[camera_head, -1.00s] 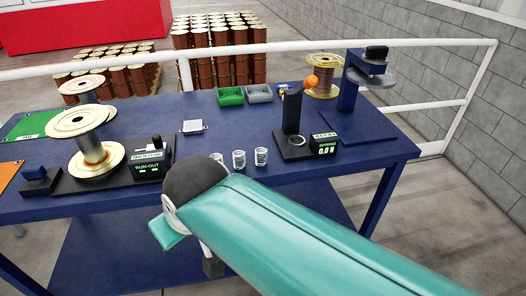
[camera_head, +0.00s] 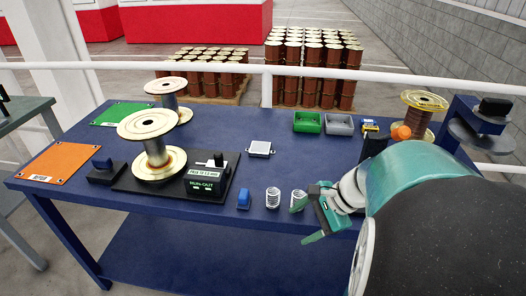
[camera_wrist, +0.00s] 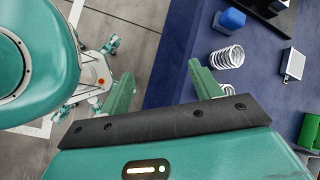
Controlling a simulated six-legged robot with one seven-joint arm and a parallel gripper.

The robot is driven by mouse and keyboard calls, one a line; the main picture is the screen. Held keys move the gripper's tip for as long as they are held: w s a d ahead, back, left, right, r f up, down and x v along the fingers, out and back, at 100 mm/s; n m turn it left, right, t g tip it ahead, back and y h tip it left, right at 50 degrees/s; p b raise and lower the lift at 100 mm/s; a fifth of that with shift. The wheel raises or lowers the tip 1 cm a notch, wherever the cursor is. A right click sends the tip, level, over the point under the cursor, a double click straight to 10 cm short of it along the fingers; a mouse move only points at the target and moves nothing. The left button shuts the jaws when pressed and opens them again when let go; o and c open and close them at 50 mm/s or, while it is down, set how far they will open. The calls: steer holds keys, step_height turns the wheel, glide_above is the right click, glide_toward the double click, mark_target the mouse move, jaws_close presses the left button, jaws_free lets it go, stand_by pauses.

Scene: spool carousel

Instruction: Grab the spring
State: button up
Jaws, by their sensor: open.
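Two small pale coil springs stand upright near the front edge of the blue table. The left spring (camera_head: 272,198) is in clear view. The spring to its right (camera_head: 297,197) is partly covered by a finger of my gripper (camera_head: 307,221). In the wrist view one spring (camera_wrist: 228,57) shows whole, beyond the tip of the right finger, and coils of another show partly hidden behind that finger. My gripper (camera_wrist: 163,88) is open, with nothing between its fingers. The gap lies over the table's front edge and the floor. A third spring, seen earlier, is hidden in the head view.
A small blue block (camera_head: 244,200) stands left of the springs. A black spool stand with a run-out box (camera_head: 207,183) is farther left. A white-topped square device (camera_head: 261,149) and green (camera_head: 307,123) and grey (camera_head: 339,125) bins lie behind. Table between is clear.

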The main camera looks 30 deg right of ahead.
steer(key=s+d+f+m+t+h, duration=0.1)
steer(key=s+d+m+t, duration=0.1)
steer(key=d+m+t, duration=0.4)
steer(key=s+d+f+m+t, duration=0.1)
steer(key=s+d+m+t, duration=0.1)
steer(key=d+m, duration=0.75)
steer(key=shift+n, duration=0.85)
steer(key=x, duration=0.4)
steer(key=d+x, duration=0.1)
steer(key=x, duration=0.8)
steer(key=shift+w+d+r, duration=0.1)
steer(key=shift+w+d, duration=0.1)
steer(key=shift+w, duration=0.2)
steer(key=c, duration=1.1)
